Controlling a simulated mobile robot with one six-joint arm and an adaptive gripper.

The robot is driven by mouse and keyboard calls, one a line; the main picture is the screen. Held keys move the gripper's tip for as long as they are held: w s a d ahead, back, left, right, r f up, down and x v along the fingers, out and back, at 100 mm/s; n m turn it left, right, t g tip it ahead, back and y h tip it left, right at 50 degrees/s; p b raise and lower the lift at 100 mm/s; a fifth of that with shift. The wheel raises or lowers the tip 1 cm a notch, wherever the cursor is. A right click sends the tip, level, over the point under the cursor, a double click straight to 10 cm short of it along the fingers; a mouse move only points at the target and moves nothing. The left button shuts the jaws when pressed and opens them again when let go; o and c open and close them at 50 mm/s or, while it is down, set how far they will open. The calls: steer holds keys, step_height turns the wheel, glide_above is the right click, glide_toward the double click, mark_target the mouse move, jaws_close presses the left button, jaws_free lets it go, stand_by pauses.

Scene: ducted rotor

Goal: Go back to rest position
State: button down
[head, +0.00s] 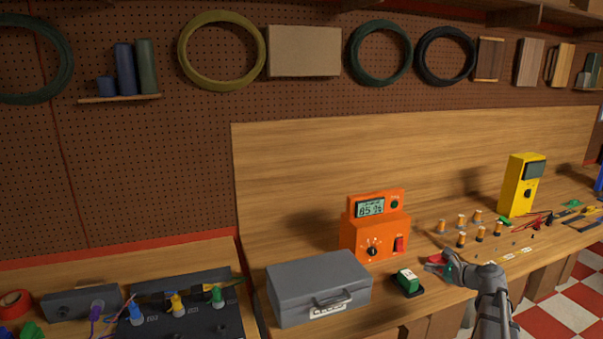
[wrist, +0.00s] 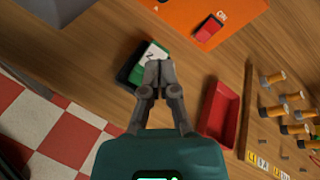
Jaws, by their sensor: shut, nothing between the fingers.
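My gripper (wrist: 158,66) is shut with its grey fingertips together and nothing between them. In the head view my gripper (head: 430,267) hangs over the bench at the lower right, between the small green-and-black block and the spools. In the wrist view its tips overlap the block (wrist: 131,72) with the white label; I cannot tell the height between them. The block also shows in the head view (head: 408,283), standing on the wooden bench. A red tray (wrist: 220,112) lies to the right of the fingers in the wrist view and is partly hidden by my gripper in the head view.
An orange meter (head: 375,232) stands behind the block, and a grey case (head: 318,284) stands to its left. Several copper spools (head: 461,240) stand right of the gripper. A yellow meter (head: 520,187) is farther right. The space above the bench looks clear.

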steer(key=s+a+f+n+g, duration=0.1)
steer(key=a+n, duration=0.1)
steer(key=a, duration=0.1)
steer(key=s+a+f+n+g, duration=0.1)
steer(key=s+a+f+n, duration=0.1)
steer(key=a, duration=0.1)
steer(key=s+a+f+n+g, duration=0.1)
steer(key=a+n+g, duration=0.1)
steer(key=a, duration=0.2)
steer(key=shift+s+f+h, duration=0.15)
steer(key=shift+f+h, duration=0.15)
steer(key=shift+f, duration=0.05)
steer(key=s+a+f+n+g+h, duration=0.3)
steer(key=s+a+n, duration=0.3)
steer(key=s+n, duration=0.2)
steer(key=s+a+f+n+g+h, duration=0.4)
steer(key=s+a+n, duration=0.2)
steer(key=s+n, duration=0.3)
steer(key=shift+s+a+f, duration=0.3)
steer(key=shift+s+f, duration=0.1)
steer(key=shift+s, duration=0.6)
